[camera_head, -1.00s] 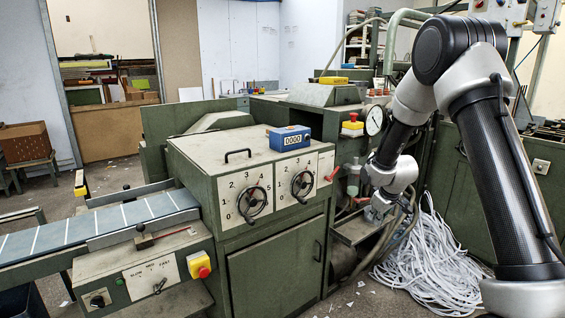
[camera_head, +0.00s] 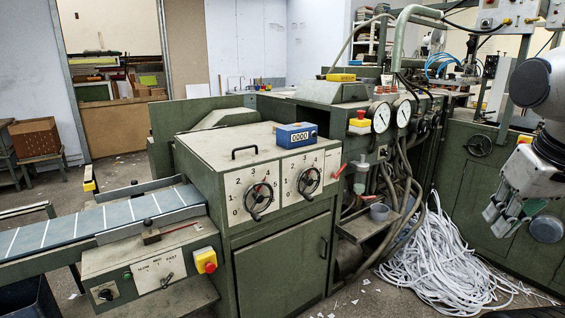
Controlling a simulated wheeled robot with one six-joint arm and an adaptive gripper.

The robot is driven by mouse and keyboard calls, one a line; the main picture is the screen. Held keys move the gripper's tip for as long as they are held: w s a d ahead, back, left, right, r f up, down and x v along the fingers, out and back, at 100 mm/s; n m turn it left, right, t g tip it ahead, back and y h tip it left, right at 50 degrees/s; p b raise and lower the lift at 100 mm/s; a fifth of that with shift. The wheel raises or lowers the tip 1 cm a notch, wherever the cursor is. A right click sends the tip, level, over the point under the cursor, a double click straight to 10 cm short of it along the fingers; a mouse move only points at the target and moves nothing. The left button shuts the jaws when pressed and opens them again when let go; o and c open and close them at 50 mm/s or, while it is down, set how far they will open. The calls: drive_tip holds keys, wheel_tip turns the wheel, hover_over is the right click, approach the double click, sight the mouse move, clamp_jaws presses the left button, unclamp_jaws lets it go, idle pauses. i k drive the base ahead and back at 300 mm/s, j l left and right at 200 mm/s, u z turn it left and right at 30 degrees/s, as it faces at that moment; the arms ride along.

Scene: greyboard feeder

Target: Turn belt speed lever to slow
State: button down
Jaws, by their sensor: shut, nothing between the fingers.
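The belt speed lever (camera_head: 167,281) is a small dark handle on the pale plate (camera_head: 150,272) marked SLOW, MED and FAST, on the front of the conveyor's control box at the lower left. It appears tilted up and to the right, toward the FAST side. My gripper (camera_head: 498,223) is at the right edge, above the heap of white paper strips. It is shut with nothing in it, and far from the lever. Nothing hides the lever.
On the same box are a red button on a yellow housing (camera_head: 206,260), a black knob (camera_head: 104,294) and a red-tipped rod (camera_head: 168,232). The green feeder cabinet (camera_head: 283,262) stands between my gripper and the box. Paper strips (camera_head: 440,265) cover the floor at right.

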sight(164, 285)
drive_tip(key=k+j+u, duration=0.15)
drive_tip(key=u, duration=1.05)
drive_tip(key=k+j, duration=0.05)
